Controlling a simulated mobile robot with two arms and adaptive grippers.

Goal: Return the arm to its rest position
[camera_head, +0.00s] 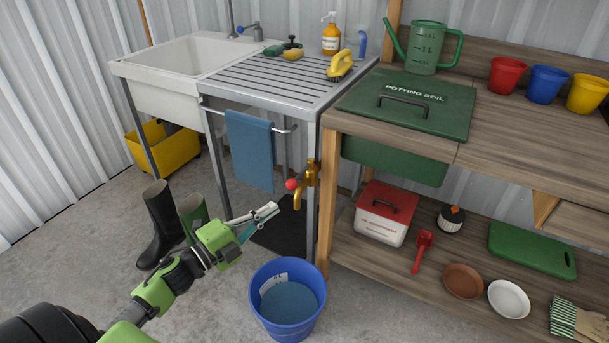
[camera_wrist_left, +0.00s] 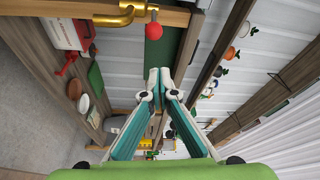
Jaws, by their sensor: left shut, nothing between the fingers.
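My left arm comes in from the lower left in the head view. Its green gripper (camera_head: 268,213) is shut and empty, in the air above and slightly left of the blue bucket. The brass tap (camera_head: 311,178) with a red knob (camera_head: 291,184) is on the bench's front left post, just above and right of the fingertips. In the left wrist view the closed fingers (camera_wrist_left: 158,80) meet at the tips, and the red knob (camera_wrist_left: 153,31) and tap (camera_wrist_left: 110,14) are at the top. The blue bucket (camera_head: 287,308) stands on the floor, with water-like blue inside. My right gripper does not show.
The wooden bench (camera_head: 510,140) with a green potting soil bin (camera_head: 410,105) stands right of the gripper. A sink unit (camera_head: 190,60) with a hanging blue towel (camera_head: 250,150) is behind.

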